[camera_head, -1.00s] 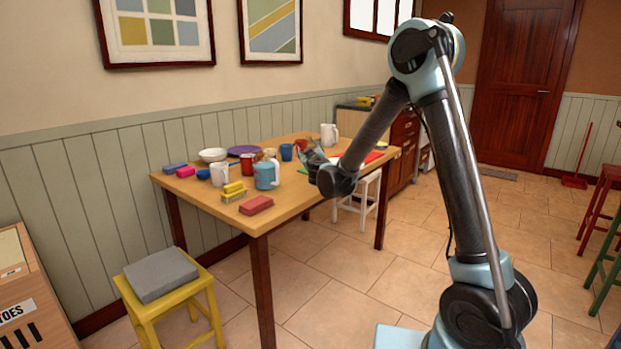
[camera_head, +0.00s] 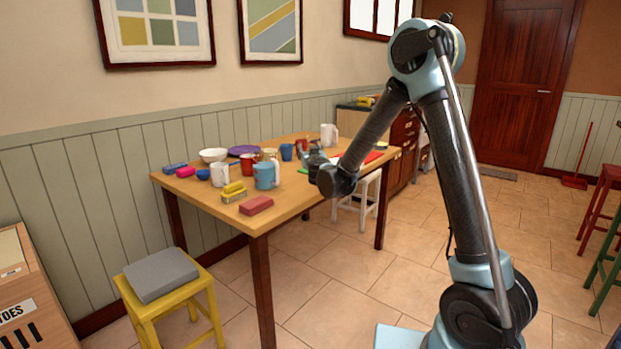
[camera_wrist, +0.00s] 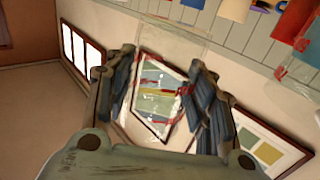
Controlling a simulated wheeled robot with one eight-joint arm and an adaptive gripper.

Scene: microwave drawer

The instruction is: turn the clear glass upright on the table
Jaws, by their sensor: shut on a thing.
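My gripper (camera_head: 310,154) is over the right part of the wooden table (camera_head: 287,199), pointing toward the wall. In the wrist view my gripper (camera_wrist: 160,62) has its two fingers on either side of a clear glass (camera_wrist: 158,98). The glass shows only as faint transparent edges and reddish glints between the fingers, with the wall picture seen through it. The jaws are shut on it. In the head view the glass is too small and too hidden by the gripper to make out, so its exact tilt cannot be told.
On the table stand a light-blue mug (camera_head: 266,176), a white mug (camera_head: 220,174), a white bowl (camera_head: 213,155), a purple plate (camera_head: 244,150) and a white pitcher (camera_head: 329,135). A red block (camera_head: 256,205) lies near the front edge. The front right tabletop is fairly clear.

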